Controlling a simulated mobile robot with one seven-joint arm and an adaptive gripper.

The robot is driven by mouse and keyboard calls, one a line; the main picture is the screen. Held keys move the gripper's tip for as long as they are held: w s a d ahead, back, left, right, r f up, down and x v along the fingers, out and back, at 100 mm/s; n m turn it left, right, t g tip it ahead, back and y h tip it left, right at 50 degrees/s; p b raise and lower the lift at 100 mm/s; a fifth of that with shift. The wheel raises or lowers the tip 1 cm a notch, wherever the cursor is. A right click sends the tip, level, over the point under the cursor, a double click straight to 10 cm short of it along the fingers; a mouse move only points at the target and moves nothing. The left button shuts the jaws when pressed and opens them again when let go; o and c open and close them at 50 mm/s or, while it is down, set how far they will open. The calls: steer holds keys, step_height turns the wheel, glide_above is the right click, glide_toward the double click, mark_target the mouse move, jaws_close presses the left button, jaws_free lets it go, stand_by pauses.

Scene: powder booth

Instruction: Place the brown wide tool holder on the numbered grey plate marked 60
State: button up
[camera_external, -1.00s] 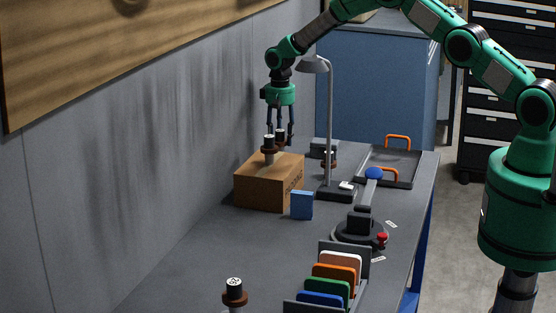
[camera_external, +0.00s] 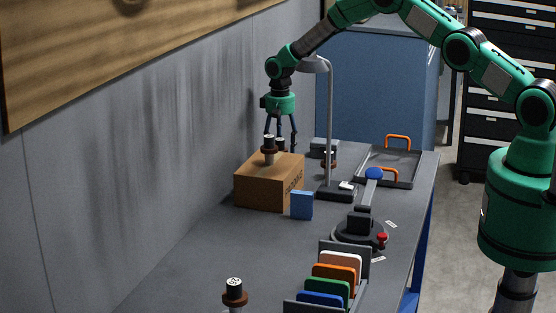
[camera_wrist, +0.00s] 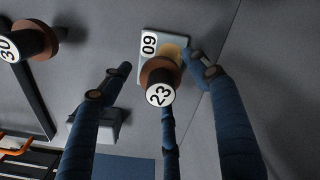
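The brown-flanged tool holder (camera_wrist: 160,72), with a black top marked 23, stands upright over the grey plate marked 60 (camera_wrist: 147,46) in the wrist view. It hides part of the plate; its base is mostly hidden under its flange. In the external view its dark top (camera_external: 280,143) shows between my fingers, behind the cardboard box; the plate is hidden there. My gripper (camera_wrist: 164,80) is open, its three fingers spread around the holder with gaps visible. It also shows in the external view (camera_external: 281,146).
A holder (camera_external: 269,157) stands on the cardboard box (camera_external: 262,188), close in front of my fingers. Another holder marked 30 (camera_wrist: 35,40) is at upper left in the wrist view. A desk lamp (camera_external: 329,120) rises to the right. The grey wall is close on the left.

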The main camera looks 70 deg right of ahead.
steer(key=shift+r, duration=0.1)
step_height(320, 180, up, 12)
stand_by(0.9)
steer(key=shift+r, duration=0.1)
stand_by(0.4)
